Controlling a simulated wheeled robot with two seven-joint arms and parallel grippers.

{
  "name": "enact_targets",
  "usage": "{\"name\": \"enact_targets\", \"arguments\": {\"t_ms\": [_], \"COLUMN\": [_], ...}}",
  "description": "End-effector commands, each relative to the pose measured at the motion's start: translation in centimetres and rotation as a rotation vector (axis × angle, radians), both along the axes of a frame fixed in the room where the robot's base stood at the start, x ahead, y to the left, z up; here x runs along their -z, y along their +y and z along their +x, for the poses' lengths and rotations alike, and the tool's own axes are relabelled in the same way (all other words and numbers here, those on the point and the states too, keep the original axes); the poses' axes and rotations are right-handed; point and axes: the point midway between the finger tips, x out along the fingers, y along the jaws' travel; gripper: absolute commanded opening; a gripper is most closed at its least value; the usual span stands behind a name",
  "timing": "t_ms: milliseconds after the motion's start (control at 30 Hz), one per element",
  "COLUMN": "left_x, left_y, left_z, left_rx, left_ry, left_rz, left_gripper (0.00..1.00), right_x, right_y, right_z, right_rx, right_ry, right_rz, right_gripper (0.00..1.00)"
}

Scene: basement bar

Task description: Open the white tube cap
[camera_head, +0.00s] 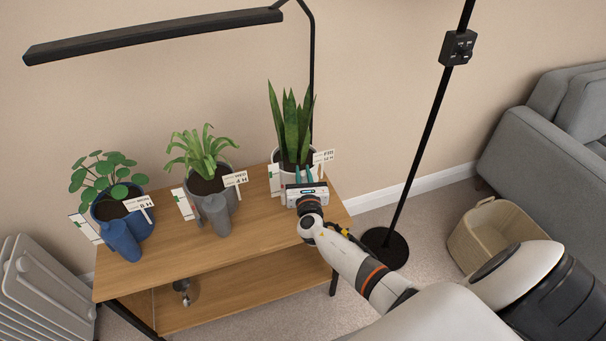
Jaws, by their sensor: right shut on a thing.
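A white pot (282,180) with an upright snake plant (291,125) stands at the right end of the wooden table (255,220). My right gripper (304,174) is at the front of this pot, with its teal fingers closed together. It covers the place where the white tube and its cap would show, so what the fingers hold is hidden. My left gripper is not in view.
Labels (323,156) stick out by the pots. A black lamp arm (150,37) hangs over the table. A black pole (430,130) stands to the right, with a basket (492,232) and grey sofa (545,150) beyond. A radiator (45,290) is at the left.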

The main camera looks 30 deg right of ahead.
Motion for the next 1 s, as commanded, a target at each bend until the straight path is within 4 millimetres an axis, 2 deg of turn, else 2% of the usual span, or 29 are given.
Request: {"name": "enact_targets", "arguments": {"t_ms": [267,1000], "left_x": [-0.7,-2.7], "left_y": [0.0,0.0], "left_z": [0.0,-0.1], "left_rx": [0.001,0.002], "left_ry": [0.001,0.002], "left_rz": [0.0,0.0], "left_gripper": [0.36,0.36], "right_x": [-0.8,-2.8], "right_y": [-0.4,-3.2], "right_z": [-0.1,-0.8], "right_rx": [-0.001,0.001], "right_ry": [-0.036,-0.198], "right_rz": [0.152,0.826], "right_gripper": [0.0,0.0]}}
